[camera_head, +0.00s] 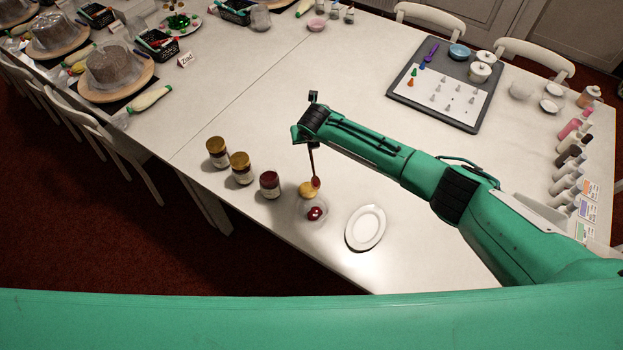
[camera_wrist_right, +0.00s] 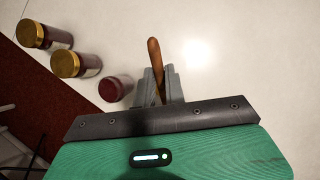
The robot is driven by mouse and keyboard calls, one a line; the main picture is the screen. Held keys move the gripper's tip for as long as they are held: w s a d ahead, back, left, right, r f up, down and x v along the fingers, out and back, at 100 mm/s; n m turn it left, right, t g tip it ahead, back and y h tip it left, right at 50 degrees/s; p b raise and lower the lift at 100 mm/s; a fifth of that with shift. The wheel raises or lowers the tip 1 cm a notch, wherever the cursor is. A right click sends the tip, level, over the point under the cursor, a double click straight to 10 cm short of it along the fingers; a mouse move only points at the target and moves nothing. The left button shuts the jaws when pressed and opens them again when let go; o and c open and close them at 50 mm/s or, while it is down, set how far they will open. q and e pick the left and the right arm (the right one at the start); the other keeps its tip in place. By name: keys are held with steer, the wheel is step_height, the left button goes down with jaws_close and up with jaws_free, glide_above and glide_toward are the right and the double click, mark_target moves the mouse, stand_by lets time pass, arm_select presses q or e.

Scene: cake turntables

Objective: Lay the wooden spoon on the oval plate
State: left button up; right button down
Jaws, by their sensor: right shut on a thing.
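The wooden spoon (camera_head: 312,163) hangs nearly upright below my right gripper (camera_head: 311,138) in the head view, its dark red bowl end down by a gold lid and a clear glass jar. In the right wrist view the brown spoon handle (camera_wrist_right: 154,58) stands up between the fingers of my right gripper (camera_wrist_right: 160,88), which is shut on it. The white oval plate (camera_head: 352,241) lies empty on the table, to the right of and nearer than the spoon. I cannot tell whether the spoon's bowl touches the jar. My left gripper is out of view.
The clear glass jar (camera_head: 300,213) holds something red, with the gold lid (camera_head: 306,190) beside it. Several lidded jars (camera_head: 241,168) stand to the left. A dark tray (camera_head: 478,123) with piping nozzles is at the back right.

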steer(key=s+d+f+m+g+b, duration=0.2)
steer(key=s+d+f+m+b, duration=0.1)
steer(key=d+f+b, duration=0.2)
steer(key=s+d+f+m+g+b, duration=0.1)
steer(key=s+d+f+m+b, duration=0.3)
steer(key=d+b, duration=0.5)
steer(key=s+d+f+m+g+h+b, duration=0.1)
steer(key=s+d+f+m+b, duration=0.3)
steer(key=d, duration=0.8)
step_height(320, 180, down, 3)
steer(key=shift+s+r+g+b, duration=0.2)
steer(key=shift+g+b, duration=0.6)
steer(key=shift+b, duration=1.1)
steer(key=shift+d+f+b, duration=0.1)
steer(key=shift+f+b, duration=0.3)
steer(key=shift+b, duration=0.1)
steer(key=shift+f+b, duration=0.85)
steer(key=shift+b, duration=0.05)
steer(key=shift+f+b, duration=0.5)
steer(key=shift+b, duration=0.1)
steer(key=shift+f+b, duration=0.35)
steer(key=shift+f, duration=0.5)
